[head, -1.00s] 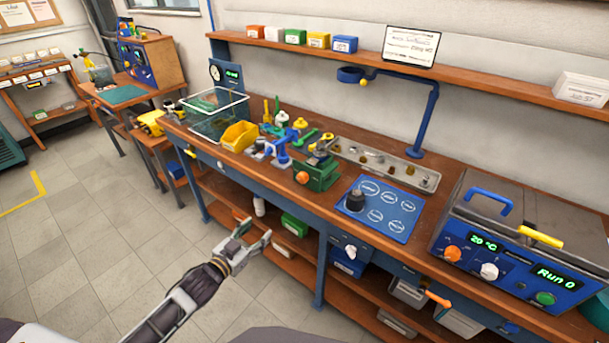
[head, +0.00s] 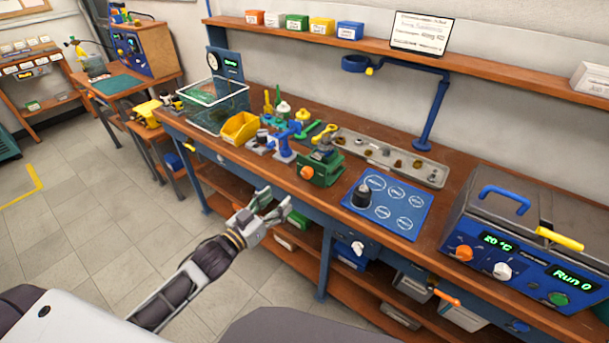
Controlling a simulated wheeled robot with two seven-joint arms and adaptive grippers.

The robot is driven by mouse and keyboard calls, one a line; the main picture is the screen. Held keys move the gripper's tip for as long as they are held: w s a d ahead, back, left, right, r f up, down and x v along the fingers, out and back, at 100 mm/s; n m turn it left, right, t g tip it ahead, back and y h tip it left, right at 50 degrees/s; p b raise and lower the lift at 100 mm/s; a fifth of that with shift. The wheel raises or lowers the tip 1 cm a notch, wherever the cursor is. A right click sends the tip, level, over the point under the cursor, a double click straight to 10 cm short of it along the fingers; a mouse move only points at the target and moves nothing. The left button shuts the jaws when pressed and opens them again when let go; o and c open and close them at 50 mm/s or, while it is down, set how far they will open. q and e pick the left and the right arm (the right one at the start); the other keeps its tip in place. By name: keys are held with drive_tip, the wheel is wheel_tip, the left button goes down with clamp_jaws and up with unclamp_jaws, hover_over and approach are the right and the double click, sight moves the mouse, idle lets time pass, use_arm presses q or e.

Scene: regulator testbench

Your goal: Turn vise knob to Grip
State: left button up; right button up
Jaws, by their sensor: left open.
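A green block-shaped fixture (head: 320,170), which looks like the vise, sits near the front edge of the workbench. An orange knob (head: 306,173) is on its front face, and a dark part rests on top. Any marks by the knob are too small to read. My left gripper (head: 276,203) is open and empty, with its fingers pointing toward the bench. In the picture it is below and left of the green fixture, in front of the bench and apart from the knob. My right gripper is not in view.
A blue mat (head: 408,224) with a black knob-like part (head: 361,196) lies right of the fixture. A blue stand (head: 281,142) and a yellow bin (head: 240,128) are left. A steel bath (head: 530,215) fills the right end.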

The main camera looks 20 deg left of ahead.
use_arm(q)
drive_tip(key=shift+n, duration=0.5)
drive_tip(key=shift+w+d, duration=0.1)
drive_tip(key=shift+w, duration=0.15)
approach(305, 174)
drive_tip(key=shift+p+x, duration=0.3)
drive_tip(key=shift+x, duration=4.45)
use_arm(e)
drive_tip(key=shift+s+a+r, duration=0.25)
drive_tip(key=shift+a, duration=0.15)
use_arm(q)
drive_tip(key=c, duration=1)
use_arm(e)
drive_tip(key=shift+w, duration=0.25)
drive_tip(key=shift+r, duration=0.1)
